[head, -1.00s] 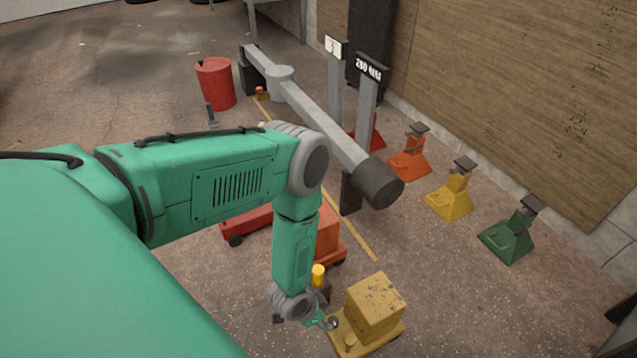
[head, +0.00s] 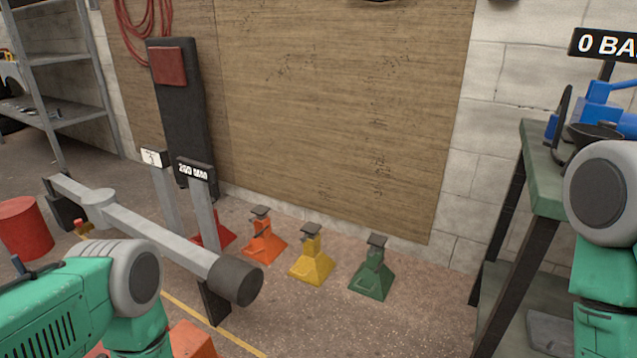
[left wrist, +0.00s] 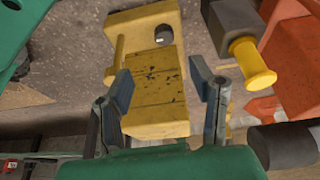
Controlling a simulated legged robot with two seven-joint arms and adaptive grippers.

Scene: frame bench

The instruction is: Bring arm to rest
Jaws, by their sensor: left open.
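My left arm (head: 110,300) comes in at the lower left of the head view, with its forearm running down out of the frame. Its gripper is below that frame. In the left wrist view my left gripper (left wrist: 158,72) is open, with its two fingers apart. A worn yellow block (left wrist: 155,92) shows beyond and between the fingers; I cannot tell if they touch it. My right arm (head: 605,250) hangs bent at the right edge of the head view, in front of the green bench. Its gripper is out of view.
A grey beam (head: 160,235) with a dark end lies near my left arm. Orange (head: 264,245), yellow (head: 312,268) and green (head: 372,280) stands line the wall. A green-topped bench (head: 545,175) is at the right. A yellow knob (left wrist: 252,65) is near the left gripper.

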